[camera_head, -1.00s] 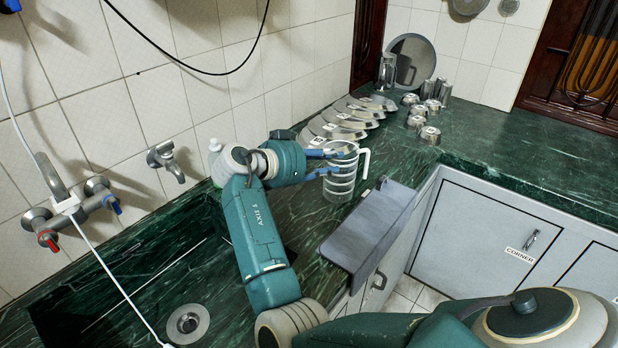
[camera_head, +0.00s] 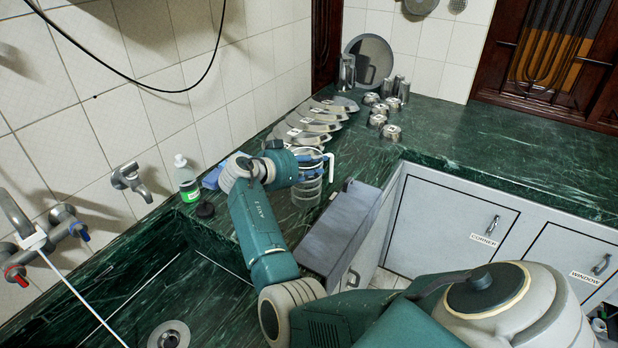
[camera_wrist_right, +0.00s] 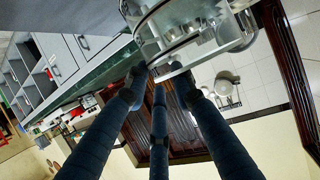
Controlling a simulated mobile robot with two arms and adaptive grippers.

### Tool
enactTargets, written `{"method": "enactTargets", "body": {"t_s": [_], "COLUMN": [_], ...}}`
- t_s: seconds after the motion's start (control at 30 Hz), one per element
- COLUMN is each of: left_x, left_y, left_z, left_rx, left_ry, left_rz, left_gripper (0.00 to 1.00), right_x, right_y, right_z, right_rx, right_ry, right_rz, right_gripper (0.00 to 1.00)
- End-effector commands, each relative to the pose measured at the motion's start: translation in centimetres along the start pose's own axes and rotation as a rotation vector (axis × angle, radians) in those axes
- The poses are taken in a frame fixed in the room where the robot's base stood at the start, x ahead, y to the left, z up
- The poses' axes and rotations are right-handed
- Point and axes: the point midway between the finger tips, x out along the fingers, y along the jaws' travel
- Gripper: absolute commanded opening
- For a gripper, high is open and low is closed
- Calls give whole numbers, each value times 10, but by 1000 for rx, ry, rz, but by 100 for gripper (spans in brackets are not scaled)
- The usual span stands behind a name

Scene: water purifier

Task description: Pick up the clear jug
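The clear jug (camera_head: 309,188) is a transparent cylinder with bands around it and a white handle on its right side. It stands upright on the green marble counter, near the front edge. My right gripper (camera_head: 318,160) reaches it from the left, its blue fingers spread at the upper part of the jug. In the right wrist view, the jug (camera_wrist_right: 180,28) is at the top, by the tips of my spread fingers (camera_wrist_right: 160,85). Whether the fingers touch it I cannot tell. My left gripper is not in view.
Several metal plates (camera_head: 306,137) stand in a row behind the jug, with metal bowls (camera_head: 391,132) beyond. A soap bottle (camera_head: 187,180) stands left of my gripper by the sink. The right-hand counter (camera_head: 500,145) is clear.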

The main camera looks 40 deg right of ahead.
Motion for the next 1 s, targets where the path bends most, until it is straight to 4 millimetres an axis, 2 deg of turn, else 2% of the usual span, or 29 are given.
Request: {"method": "enactTargets", "body": {"t_s": [0.17, 0.3, 0.77, 1.0], "left_x": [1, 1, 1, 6], "left_y": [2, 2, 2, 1], "left_z": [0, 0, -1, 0], "left_rx": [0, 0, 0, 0], "left_ry": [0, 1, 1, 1], "left_rz": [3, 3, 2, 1], "left_gripper": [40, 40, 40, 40], "right_x": [0, 0, -1, -8], "right_y": [0, 0, -1, -1], "right_z": [1, 1, -2, -20], "right_rx": [0, 0, 2, 7], "right_ry": [0, 0, 2, 3], "right_rz": [-1, -1, -1, -2], "right_gripper": [24, 0, 0, 0]}}
